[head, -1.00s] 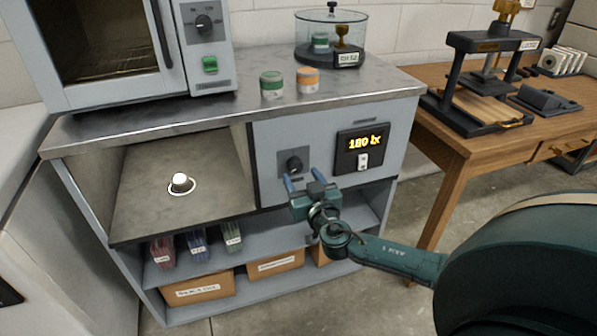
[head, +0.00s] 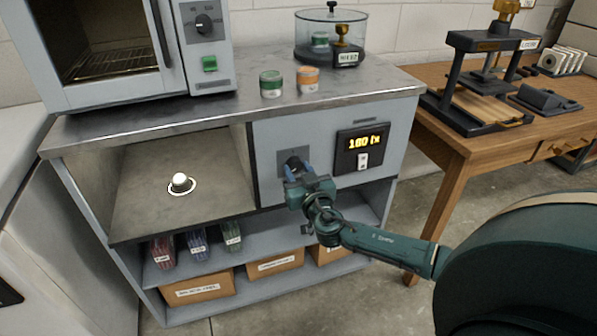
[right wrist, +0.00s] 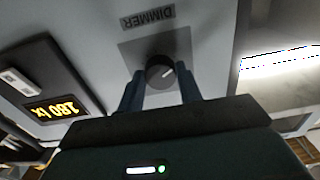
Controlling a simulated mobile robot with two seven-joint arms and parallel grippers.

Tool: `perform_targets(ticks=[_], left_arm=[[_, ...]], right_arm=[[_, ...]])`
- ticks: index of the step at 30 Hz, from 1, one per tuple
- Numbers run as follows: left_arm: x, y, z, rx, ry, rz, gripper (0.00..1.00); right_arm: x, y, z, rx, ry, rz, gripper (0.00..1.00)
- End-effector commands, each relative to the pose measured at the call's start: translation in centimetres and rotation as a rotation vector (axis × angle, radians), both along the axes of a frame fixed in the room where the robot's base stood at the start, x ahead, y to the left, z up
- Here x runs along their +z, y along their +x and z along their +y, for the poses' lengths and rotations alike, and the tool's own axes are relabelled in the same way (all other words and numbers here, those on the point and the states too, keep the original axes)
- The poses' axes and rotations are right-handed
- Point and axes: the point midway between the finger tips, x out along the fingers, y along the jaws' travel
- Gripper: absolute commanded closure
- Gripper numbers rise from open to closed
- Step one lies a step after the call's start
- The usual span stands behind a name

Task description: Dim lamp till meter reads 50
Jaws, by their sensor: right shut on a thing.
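The dark dimmer knob (head: 293,163) sits on a grey plate on the cabinet front; it also shows in the right wrist view (right wrist: 159,70) under the label DIMMER, with a light pointer mark. My right gripper (head: 299,170) is shut on the knob, one finger on each side, as the right wrist view (right wrist: 161,86) shows. The light meter (head: 361,149), right of the knob, shows yellow digits that look like 180 lx; the middle digit is not sharp. The lit round lamp (head: 180,181) stands in the open bay at left. My left gripper is out of view.
A grey oven (head: 130,50), a green jar (head: 271,83), an orange jar (head: 308,80) and a glass case (head: 331,38) stand on the metal top. Boxes (head: 198,288) fill the lower shelf. A wooden table (head: 455,140) with a press stands at right.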

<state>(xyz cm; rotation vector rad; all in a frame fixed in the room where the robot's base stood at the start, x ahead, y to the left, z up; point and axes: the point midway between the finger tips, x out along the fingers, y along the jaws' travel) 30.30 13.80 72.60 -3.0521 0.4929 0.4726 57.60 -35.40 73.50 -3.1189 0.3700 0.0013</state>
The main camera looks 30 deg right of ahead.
Motion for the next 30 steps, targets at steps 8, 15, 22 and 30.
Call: perform_targets(ticks=[8, 15, 22, 30], left_arm=[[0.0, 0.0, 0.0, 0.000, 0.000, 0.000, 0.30], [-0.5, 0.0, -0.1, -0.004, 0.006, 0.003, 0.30], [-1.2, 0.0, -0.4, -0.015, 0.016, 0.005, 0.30], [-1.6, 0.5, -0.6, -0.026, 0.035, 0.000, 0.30]], right_arm=[[0.0, 0.0, 0.0, 0.001, -0.004, 0.001, 0.88], [-0.2, 0.0, 0.1, 0.002, -0.064, 0.016, 0.88], [-0.2, 0.0, 0.0, 0.001, -0.219, 0.051, 0.88], [-0.1, 0.0, -0.1, -0.001, -0.462, 0.110, 0.88]])
